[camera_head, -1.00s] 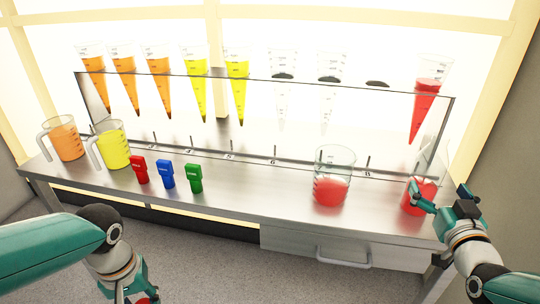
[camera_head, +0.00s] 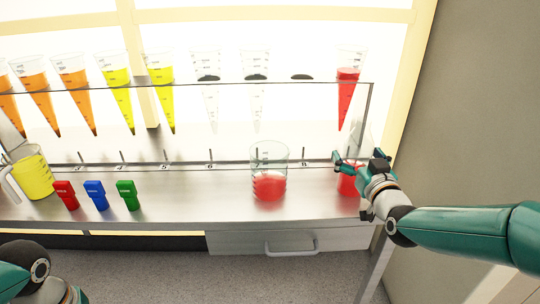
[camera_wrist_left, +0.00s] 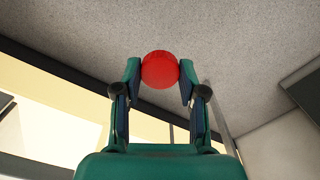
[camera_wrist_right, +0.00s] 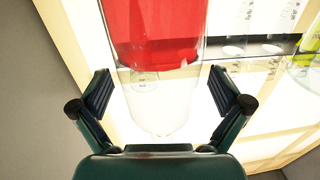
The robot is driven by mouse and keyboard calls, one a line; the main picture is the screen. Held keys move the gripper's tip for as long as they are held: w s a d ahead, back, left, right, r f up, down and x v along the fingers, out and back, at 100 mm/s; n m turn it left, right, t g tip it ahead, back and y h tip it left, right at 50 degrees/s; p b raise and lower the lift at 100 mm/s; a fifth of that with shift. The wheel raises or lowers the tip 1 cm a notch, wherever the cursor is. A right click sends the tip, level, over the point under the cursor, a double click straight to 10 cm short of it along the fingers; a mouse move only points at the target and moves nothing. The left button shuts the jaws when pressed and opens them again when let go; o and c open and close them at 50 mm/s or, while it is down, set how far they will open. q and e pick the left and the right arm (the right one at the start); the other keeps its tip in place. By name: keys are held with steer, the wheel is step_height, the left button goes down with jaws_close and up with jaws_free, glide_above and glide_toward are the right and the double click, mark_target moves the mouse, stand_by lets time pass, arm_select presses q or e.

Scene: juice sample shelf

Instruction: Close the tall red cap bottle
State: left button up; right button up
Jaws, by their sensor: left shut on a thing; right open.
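The tall bottle (camera_head: 347,184) with red liquid and a clear narrowing neck stands at the right end of the counter, partly hidden by my right gripper (camera_head: 345,166). In the right wrist view, the bottle (camera_wrist_right: 158,30) lies between the spread fingers of my right gripper (camera_wrist_right: 160,82), with gaps visible on both sides of its clear part. My left gripper (camera_wrist_left: 160,78) is shut on a round red cap (camera_wrist_left: 160,70), seen over the grey floor in the left wrist view. The left gripper's fingers and cap are outside the head view.
A beaker of red liquid (camera_head: 269,186) stands left of the bottle. A glass rack (camera_head: 235,145) with cones stands behind. A wall (camera_head: 470,110) is at right.

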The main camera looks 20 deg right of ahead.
steer(key=c, duration=1.7)
steer(key=shift+o, duration=0.2)
steer(key=shift+r, duration=0.15)
